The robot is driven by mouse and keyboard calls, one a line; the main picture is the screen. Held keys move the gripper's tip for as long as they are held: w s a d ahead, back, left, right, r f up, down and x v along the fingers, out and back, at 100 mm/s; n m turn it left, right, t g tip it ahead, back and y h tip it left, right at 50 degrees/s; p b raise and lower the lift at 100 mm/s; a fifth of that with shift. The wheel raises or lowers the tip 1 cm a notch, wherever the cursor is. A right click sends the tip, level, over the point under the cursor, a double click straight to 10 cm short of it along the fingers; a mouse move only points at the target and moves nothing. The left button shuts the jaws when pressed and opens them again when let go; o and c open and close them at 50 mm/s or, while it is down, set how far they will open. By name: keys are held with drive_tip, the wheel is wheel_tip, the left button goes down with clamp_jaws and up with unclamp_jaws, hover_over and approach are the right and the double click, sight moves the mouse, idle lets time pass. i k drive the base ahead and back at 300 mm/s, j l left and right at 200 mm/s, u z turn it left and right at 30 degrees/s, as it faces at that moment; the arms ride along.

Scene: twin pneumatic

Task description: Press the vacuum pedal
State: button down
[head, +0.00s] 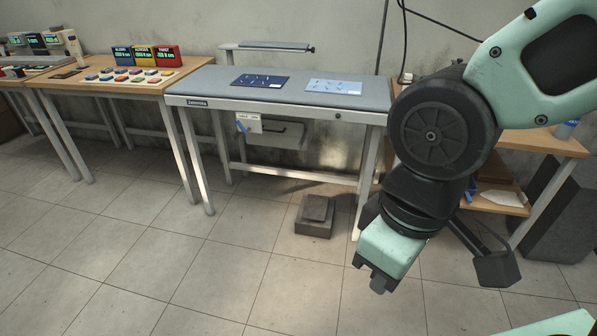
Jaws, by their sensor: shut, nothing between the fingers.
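A dark grey foot pedal (315,210) sits on the tiled floor under the front right part of the grey-topped workbench. Its upper plate looks tilted on a block-like base, and no mark on it can be read. My gripper (376,284) hangs from the mint-green arm to the right of the pedal and lower in the picture. It points down, is shut and holds nothing. A gap of bare floor shows between it and the pedal. My arm hides part of the bench's right side.
The workbench (215,85) has a front left leg (196,165) and a front right leg (366,180) close to the pedal. Another wooden table (545,143) is right. The floor in front is clear.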

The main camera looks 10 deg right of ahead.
sight(315, 208)
drive_tip(key=i, duration=1.8)
drive_tip(key=u, duration=0.45)
drive_tip(key=i+l, duration=0.05)
